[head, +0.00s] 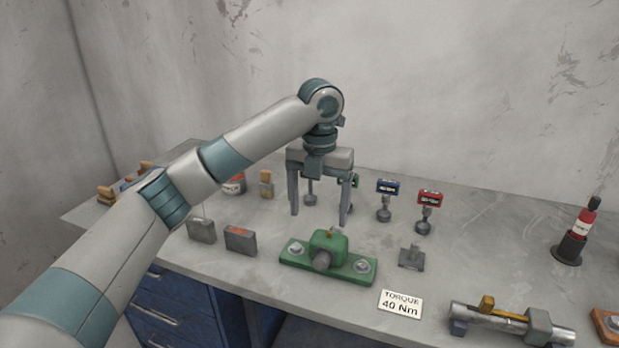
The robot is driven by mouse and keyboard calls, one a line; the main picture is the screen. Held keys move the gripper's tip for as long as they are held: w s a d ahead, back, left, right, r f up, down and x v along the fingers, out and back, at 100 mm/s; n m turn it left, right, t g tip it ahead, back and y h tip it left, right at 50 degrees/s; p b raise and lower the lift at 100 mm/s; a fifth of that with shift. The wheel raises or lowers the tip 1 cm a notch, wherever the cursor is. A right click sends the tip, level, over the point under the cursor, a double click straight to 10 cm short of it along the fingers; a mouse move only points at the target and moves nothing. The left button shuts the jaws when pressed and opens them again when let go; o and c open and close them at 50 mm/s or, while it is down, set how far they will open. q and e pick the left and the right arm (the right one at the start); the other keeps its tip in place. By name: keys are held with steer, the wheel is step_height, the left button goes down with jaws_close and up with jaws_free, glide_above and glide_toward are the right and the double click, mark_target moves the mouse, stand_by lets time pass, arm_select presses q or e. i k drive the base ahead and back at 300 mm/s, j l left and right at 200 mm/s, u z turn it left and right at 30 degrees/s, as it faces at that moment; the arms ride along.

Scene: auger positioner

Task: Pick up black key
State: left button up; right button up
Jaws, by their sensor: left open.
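My left gripper (319,214) is open and points down over the back middle of the bench, its two fingers apart. A small dark-grey piece with a thin stem and round foot (310,197) shows between the fingers; its top is hidden by the gripper, so I cannot tell if it is the black key. To the right stand similar pieces: one with a blue label (388,188) and one with a red label (429,198). A green-labelled piece (354,181) is partly hidden behind the right finger. My right gripper is not in view.
A green fixture (327,259) stands in front of the gripper. Grey block (201,230) and dark block (240,240) lie left, a dark bracket (411,257) right. A torque sign (400,304), a metal cylinder tool (500,322) and a red-and-black bottle (577,235) are farther right.

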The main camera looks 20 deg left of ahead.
mark_target(311, 199)
steer(key=i+j, duration=0.2)
steer(key=i, duration=0.2)
steer(key=i+j, duration=0.25)
steer(key=i, duration=0.15)
steer(key=i+j, duration=0.2)
steer(key=i, duration=0.15)
